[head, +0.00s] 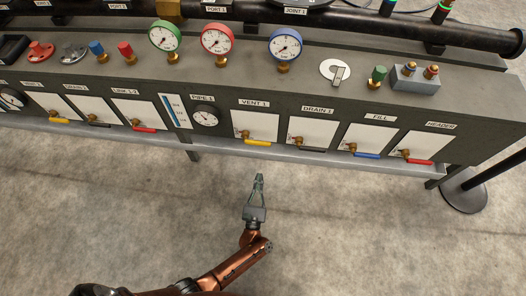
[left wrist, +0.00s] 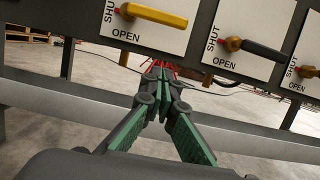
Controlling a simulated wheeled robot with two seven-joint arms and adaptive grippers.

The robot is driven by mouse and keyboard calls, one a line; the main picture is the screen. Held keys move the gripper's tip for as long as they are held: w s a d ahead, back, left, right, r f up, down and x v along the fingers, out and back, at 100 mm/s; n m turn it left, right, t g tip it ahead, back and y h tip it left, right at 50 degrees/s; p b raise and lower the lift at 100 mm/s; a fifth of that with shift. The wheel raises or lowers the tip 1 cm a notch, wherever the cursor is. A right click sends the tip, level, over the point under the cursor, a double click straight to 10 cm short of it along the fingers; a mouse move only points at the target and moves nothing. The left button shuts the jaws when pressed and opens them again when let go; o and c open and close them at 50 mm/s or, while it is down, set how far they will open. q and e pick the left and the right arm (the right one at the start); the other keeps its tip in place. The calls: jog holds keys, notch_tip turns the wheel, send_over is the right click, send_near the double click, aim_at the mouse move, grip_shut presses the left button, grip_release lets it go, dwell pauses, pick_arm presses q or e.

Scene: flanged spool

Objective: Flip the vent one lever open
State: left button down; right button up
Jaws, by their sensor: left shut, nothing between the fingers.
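The vent 1 lever (head: 257,143) has a yellow handle and a brass pivot, on a white plate under the VENT 1 label. Its handle points right, roughly level. The yellow handle also shows at the top of the left wrist view (left wrist: 155,15), with SHUT printed at its left and OPEN below it. My left gripper (head: 259,178) is shut and empty, below and in front of the lever, apart from it. Its closed fingertips show in the left wrist view (left wrist: 160,72), below the plate. My right gripper is not in view.
A grey rail (head: 290,154) runs along the panel's lower edge.

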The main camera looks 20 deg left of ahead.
pick_arm(q)
jog(key=shift+w, duration=0.1)
jog(key=w+a+r, duration=0.2)
jog(key=w+r, duration=0.4)
jog(key=w, duration=0.3)
jog(key=shift+a+r, duration=0.15)
jog(key=shift+a, duration=0.25)
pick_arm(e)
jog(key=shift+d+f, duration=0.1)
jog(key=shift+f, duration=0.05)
